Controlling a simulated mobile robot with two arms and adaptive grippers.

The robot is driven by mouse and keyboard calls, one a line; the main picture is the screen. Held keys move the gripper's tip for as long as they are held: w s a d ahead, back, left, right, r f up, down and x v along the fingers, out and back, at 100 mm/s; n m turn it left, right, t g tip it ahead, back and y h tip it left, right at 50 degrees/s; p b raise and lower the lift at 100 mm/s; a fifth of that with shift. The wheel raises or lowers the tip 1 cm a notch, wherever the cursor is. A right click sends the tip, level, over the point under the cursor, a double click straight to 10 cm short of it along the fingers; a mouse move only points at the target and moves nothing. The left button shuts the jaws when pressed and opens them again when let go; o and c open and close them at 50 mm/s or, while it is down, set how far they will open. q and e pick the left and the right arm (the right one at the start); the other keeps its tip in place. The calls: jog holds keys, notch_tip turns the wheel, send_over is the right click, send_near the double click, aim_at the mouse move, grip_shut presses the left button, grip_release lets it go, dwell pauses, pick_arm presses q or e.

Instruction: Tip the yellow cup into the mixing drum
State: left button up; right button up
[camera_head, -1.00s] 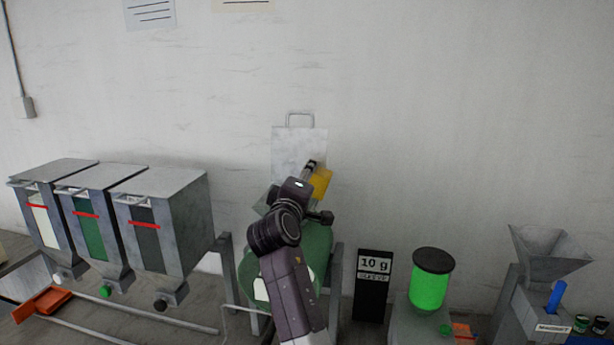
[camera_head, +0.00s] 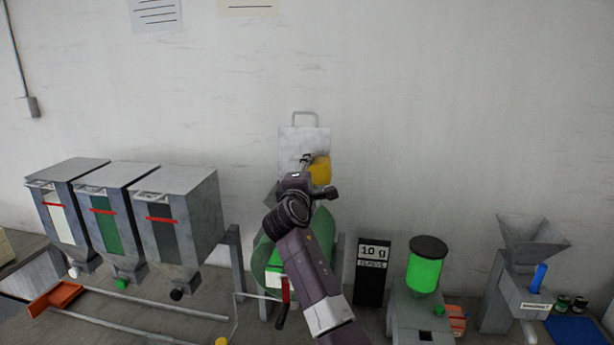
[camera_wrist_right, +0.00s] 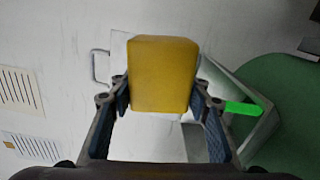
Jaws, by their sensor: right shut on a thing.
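The yellow cup (camera_head: 320,171) is in my right gripper (camera_head: 307,160), over the opening at the top of the mixing drum. In the right wrist view the cup (camera_wrist_right: 162,78) sits between the two fingers of the gripper (camera_wrist_right: 163,100), and its mouth and contents are not visible. I cannot tell how far it is tilted. The green mixing drum (camera_head: 323,232) is partly hidden behind my right arm. Its grey lid (camera_head: 304,142) stands open, upright behind the cup. In the right wrist view the drum (camera_wrist_right: 285,100) is at the right. My left gripper is not in view.
Three grey hoppers (camera_head: 188,205) stand to the left, with an orange scoop (camera_head: 55,298) below them. A 10 g display (camera_head: 374,268), a green-filled dispenser (camera_head: 425,268) and a grey funnel machine (camera_head: 530,245) stand to the right. The wall is close behind the drum.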

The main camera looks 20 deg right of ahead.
jog(key=shift+s+a, duration=0.1)
jog(key=shift+a, duration=0.1)
jog(key=m+b, duration=0.1)
jog(key=f+m+b, duration=0.1)
jog(key=b, duration=0.1)
jog(key=shift+d, duration=0.35)
jog(key=shift+d+f+m+b, duration=0.1)
jog(key=shift+d+m+b, duration=0.1)
jog(key=shift+m+b, duration=0.35)
jog(key=shift+d, duration=0.1)
jog(key=shift+r+m, duration=0.2)
jog(key=shift+m, duration=0.05)
jog(key=shift+s+a+r, duration=0.1)
jog(key=shift+a+r, duration=0.1)
jog(key=shift+a, duration=0.05)
jog(key=m+b, duration=0.1)
jog(key=f+m+b, duration=0.1)
jog(key=shift+s+d+f+b, duration=0.1)
jog(key=shift+d+f+b, duration=0.05)
jog(key=shift+d+b, duration=0.25)
jog(key=shift+m+b, duration=0.3)
jog(key=shift+r+m, duration=0.2)
jog(key=shift+m, duration=0.1)
jog(key=shift+s, duration=0.1)
